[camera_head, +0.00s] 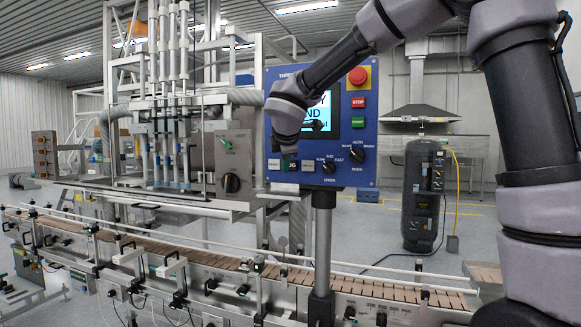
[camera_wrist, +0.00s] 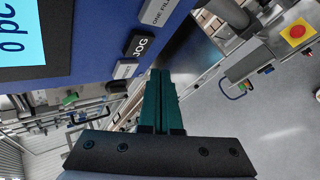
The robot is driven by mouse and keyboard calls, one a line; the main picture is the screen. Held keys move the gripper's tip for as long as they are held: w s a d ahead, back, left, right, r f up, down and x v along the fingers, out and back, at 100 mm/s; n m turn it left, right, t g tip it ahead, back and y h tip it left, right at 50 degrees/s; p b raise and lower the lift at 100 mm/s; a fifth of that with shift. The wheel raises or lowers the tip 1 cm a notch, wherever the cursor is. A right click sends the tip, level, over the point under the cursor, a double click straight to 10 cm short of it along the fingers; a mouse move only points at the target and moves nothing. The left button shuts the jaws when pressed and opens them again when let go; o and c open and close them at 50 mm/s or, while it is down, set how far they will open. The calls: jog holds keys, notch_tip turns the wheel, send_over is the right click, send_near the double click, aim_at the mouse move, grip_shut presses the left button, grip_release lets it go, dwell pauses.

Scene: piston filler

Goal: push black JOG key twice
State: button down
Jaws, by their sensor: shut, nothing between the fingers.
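The black JOG key (camera_wrist: 140,44) sits on the blue control panel (camera_wrist: 100,40) in the wrist view, with its white lettering readable. In the head view the panel (camera_head: 368,165) faces me, and the JOG key (camera_head: 292,165) is in the row along its lower edge, partly covered by my wrist. My gripper (camera_wrist: 160,74) is shut and empty, its dark green fingers together. In the wrist view the fingertips lie just below and right of the JOG key. I cannot tell whether they touch the panel. The fingers are mostly hidden in the head view.
A light key (camera_wrist: 125,68) and a ONE FILL key (camera_wrist: 158,12) flank the JOG key. The panel also carries a screen (camera_head: 318,118), a red emergency button (camera_head: 358,76), a red STOP key (camera_head: 358,102) and knobs. A conveyor (camera_head: 330,279) runs below the panel.

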jog(key=shift+s+a, duration=0.25)
jog(key=shift+s, duration=0.4)
jog(key=shift+s+a, duration=0.2)
jog(key=shift+s, duration=0.4)
jog(key=s+d+m+g+h, duration=0.1)
jog(key=s+d+m, duration=0.3)
jog(key=d, duration=0.3)
jog(key=s+d+r+m+g, duration=0.1)
jog(key=s+d+m, duration=0.2)
jog(key=d+m, duration=0.3)
jog(key=s+d+m+h, duration=0.1)
jog(key=s+d+m, duration=0.25)
jog(key=d, duration=0.45)
jog(key=s+d+f+m+y, duration=0.1)
jog(key=s+d+m, duration=0.2)
jog(key=s+m, duration=0.3)
jog(key=s+d+f+m+y, duration=0.1)
jog(key=s+d+m+y, duration=0.1)
jog(key=s+m, duration=0.3)
jog(key=s+d, duration=0.1)
jog(key=s, duration=0.2)
jog(key=shift+f+m+g, duration=0.15)
jog(key=shift+m+g, duration=0.15)
jog(key=shift+m, duration=0.05)
jog(key=shift+s, duration=0.1)
